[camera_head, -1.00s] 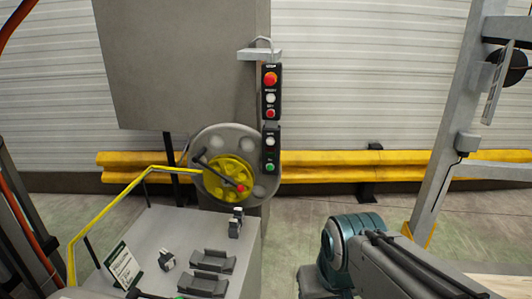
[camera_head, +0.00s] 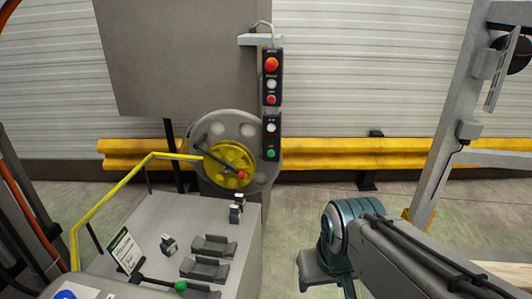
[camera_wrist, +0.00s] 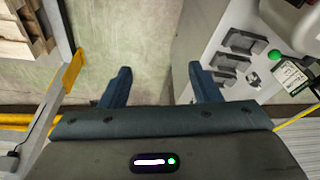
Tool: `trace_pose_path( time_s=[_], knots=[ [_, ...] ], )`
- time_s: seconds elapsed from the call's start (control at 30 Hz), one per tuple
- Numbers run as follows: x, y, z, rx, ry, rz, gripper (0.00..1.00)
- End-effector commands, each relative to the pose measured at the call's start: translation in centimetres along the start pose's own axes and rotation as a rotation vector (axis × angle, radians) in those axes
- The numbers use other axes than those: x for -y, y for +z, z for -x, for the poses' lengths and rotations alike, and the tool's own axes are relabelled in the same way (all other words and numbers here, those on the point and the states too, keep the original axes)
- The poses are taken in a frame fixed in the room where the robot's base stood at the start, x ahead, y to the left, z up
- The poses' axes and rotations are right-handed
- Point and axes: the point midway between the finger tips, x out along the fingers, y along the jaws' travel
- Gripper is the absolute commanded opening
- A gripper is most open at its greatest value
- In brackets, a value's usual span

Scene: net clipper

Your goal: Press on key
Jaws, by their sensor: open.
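The black control box (camera_head: 271,84) hangs at the upper centre of the head view, beside the grey machine. Its upper part carries a red button (camera_head: 271,64), a white button (camera_head: 271,84) and a smaller red button (camera_head: 271,99). Its lower part carries a white button (camera_head: 271,127) and a green button (camera_head: 271,153). The labels are too small to read, so I cannot tell which one is the on key. My gripper (camera_wrist: 160,88) is open and empty in the wrist view, above the floor beside the machine table. The control box is not in the wrist view.
A grey machine table (camera_head: 165,235) with black holders and a green-knobbed lever (camera_head: 180,286) stands at the left. A yellow rail (camera_head: 330,151) runs along the back wall. A grey post (camera_head: 455,130) stands right.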

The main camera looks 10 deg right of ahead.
Motion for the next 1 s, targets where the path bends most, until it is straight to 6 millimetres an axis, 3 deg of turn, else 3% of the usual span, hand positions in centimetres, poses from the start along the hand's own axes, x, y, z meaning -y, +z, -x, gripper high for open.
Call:
trace_pose_path(
  time_s=[0.03,0.2,1.0],
  knots=[
    [0.0,0.0,0.0,0.0,0.0,0.0,0.42],
    [0.0,0.0,0.0,0.0,0.0,0.0,0.0],
    [0.0,0.0,0.0,0.0,0.0,0.0,0.0]
  ],
)
